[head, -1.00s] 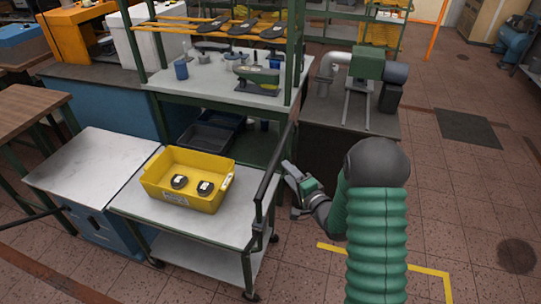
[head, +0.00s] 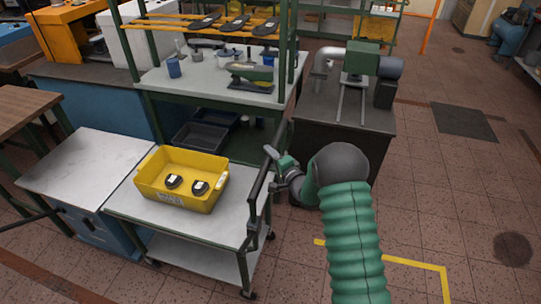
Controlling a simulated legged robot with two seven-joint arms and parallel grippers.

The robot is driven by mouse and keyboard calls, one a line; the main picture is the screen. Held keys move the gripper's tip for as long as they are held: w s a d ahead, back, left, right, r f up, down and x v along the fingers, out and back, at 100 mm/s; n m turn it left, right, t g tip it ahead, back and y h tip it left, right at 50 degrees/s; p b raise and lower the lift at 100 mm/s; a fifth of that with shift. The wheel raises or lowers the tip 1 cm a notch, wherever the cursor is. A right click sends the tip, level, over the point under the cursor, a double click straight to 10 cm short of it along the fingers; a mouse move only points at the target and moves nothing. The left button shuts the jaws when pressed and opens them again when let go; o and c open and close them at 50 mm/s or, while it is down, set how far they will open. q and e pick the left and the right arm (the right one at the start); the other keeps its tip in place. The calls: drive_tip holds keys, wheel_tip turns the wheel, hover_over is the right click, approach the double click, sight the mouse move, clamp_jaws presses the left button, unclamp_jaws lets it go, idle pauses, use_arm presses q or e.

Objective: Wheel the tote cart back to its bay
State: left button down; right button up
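The tote cart (head: 225,216) has a pale grey top, a lower shelf, a green frame and casters. It carries a yellow tote (head: 180,200) with two dark round items in it. The cart's dark push handle (head: 262,185) rises at its right end. My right gripper (head: 271,154) is at the upper part of this handle, reaching in from the right. It overlaps the handle in the picture; whether its fingers close around the bar cannot be told. A yellow floor line (head: 400,262) forms a corner to the right of the cart. My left gripper is out of view.
A white-topped blue cabinet (head: 88,165) stands close to the cart's left end. A green-framed workbench (head: 210,80) with shoe lasts is behind the cart. A machine on a dark stand (head: 345,110) is at the back right. The tiled floor on the right is clear.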

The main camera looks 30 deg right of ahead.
drive_tip(key=shift+s+d+f, duration=0.1)
drive_tip(key=shift+d, duration=0.25)
clamp_jaws()
drive_tip(key=shift+a, duration=0.15)
drive_tip(key=shift+a+f, duration=0.1)
drive_tip(key=shift+a, duration=0.05)
idle(0.4)
